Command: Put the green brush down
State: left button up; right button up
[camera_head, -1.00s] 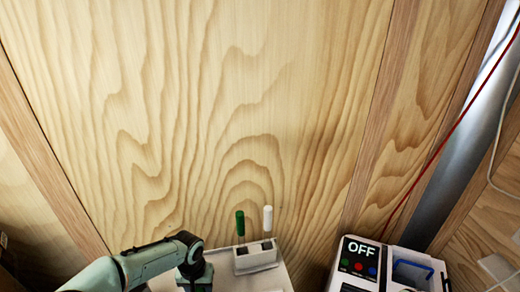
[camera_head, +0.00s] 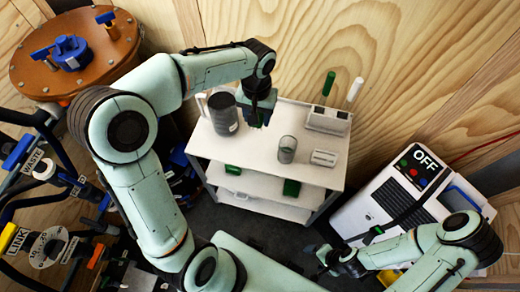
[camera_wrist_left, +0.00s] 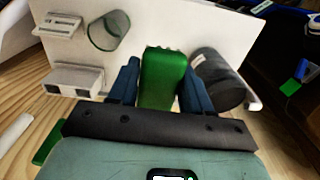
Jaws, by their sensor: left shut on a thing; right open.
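My left gripper (camera_head: 258,112) is above the white cart's top shelf. In the left wrist view its blue fingers (camera_wrist_left: 158,84) are shut on the green brush (camera_wrist_left: 162,78), a green block with a jagged far end. In the head view the brush is mostly hidden by the gripper. My right gripper (camera_head: 330,262) is open and empty, low in front of the cart.
The OFF machine (camera_head: 390,195) stands right.

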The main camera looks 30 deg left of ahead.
pick_arm(q)
jog(key=b, duration=0.1)
send_over(257, 154)
notch_tip(257, 154, down, 14)
jog(key=shift+f, duration=0.25)
jog(key=shift+f+b, duration=0.3)
jog(key=shift+f, duration=2.3)
pick_arm(e)
jog(key=shift+s+f, duration=0.8)
jog(key=shift+f, duration=0.2)
pick_arm(q)
jog(key=shift+f, duration=0.1)
jog(key=o, duration=1.1)
pick_arm(e)
jog(key=shift+s+f, duration=0.1)
jog(key=shift+f, duration=0.05)
